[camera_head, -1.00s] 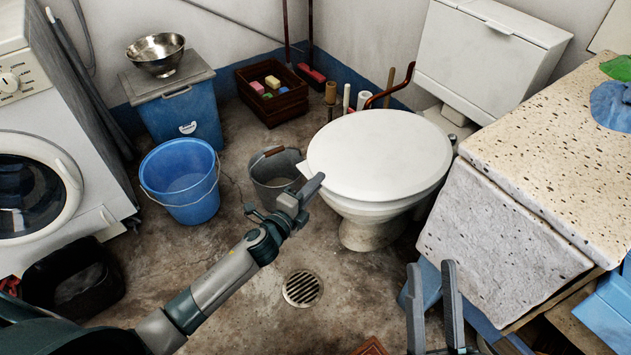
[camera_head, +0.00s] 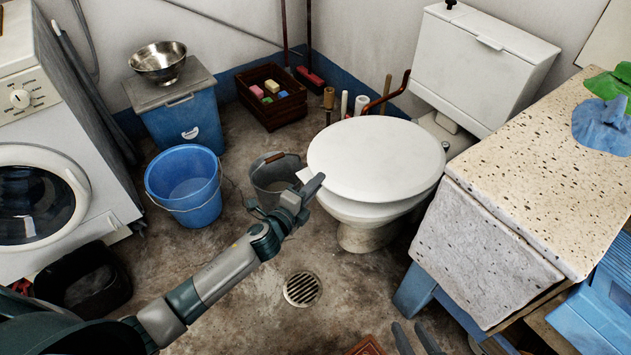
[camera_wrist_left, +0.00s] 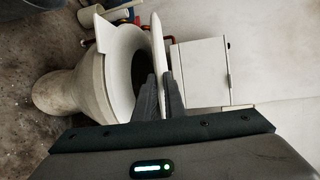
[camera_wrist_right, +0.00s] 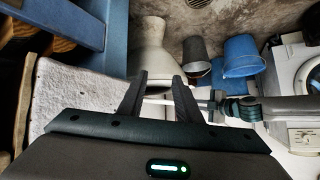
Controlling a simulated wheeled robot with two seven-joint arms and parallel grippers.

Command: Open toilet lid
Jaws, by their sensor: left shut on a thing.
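The white toilet lid (camera_head: 375,155) is over the toilet bowl (camera_head: 365,235). In the left wrist view the lid (camera_wrist_left: 158,50) is nearly edge-on and stands apart from the seat and bowl (camera_wrist_left: 85,85), with a dark gap between. My left gripper (camera_head: 310,188) is at the lid's front left edge. Its fingers (camera_wrist_left: 160,98) are shut on the lid, one on each side. My right gripper (camera_head: 418,342) is low at the bottom of the head view. Its fingers (camera_wrist_right: 160,98) are apart with nothing held.
The speckled stone washtrough (camera_head: 550,170) stands close on the right of the toilet. A grey bucket (camera_head: 272,180) and a blue bucket (camera_head: 185,187) stand left of the toilet. The cistern (camera_head: 483,65) is behind the lid. Floor around the drain (camera_head: 302,289) is clear.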

